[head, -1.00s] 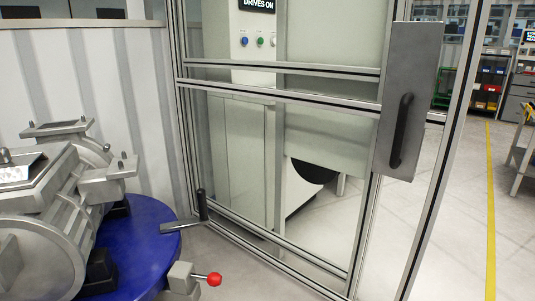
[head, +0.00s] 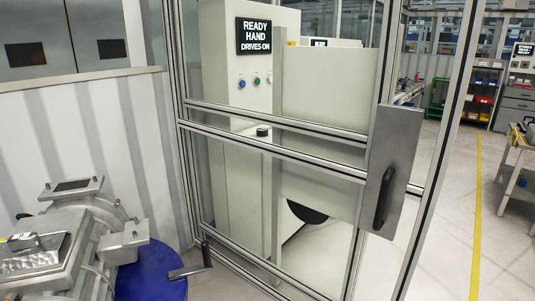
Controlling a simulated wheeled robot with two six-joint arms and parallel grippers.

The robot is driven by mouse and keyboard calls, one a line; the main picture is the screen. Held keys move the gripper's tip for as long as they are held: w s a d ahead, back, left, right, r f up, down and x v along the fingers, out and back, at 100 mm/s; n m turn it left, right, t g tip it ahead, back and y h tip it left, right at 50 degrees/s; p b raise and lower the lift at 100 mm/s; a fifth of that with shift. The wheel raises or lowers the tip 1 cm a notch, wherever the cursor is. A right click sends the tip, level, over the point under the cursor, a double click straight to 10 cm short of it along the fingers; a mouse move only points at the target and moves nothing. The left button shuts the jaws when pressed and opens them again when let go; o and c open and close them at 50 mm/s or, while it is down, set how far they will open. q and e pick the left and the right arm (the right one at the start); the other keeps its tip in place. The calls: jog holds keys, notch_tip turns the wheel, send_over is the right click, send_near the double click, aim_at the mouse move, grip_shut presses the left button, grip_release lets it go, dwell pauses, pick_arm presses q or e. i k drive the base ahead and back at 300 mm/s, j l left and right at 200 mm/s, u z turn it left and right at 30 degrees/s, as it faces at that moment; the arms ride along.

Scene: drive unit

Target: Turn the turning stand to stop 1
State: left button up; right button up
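The turning stand shows at the lower left as a blue round plate (head: 150,275) with a grey metal drive unit (head: 75,245) on top. A dark crank-like handle (head: 205,258) stands up at the plate's right edge, in front of the fence. The left part of the stand is cut off by the picture edge. No stop mark or number can be read. Neither of my grippers is in view.
A framed clear guard door (head: 270,150) with a black pull handle (head: 383,195) stands right of the stand. Behind it a grey cabinet carries a sign (head: 254,36) reading "READY HAND DRIVES ON". Open floor with a yellow line (head: 476,215) lies to the right.

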aim_at(107, 255)
jog(key=u, duration=1.4)
jog(key=i+l+z, duration=0.25)
jog(key=l, duration=0.25)
jog(key=i, duration=0.05)
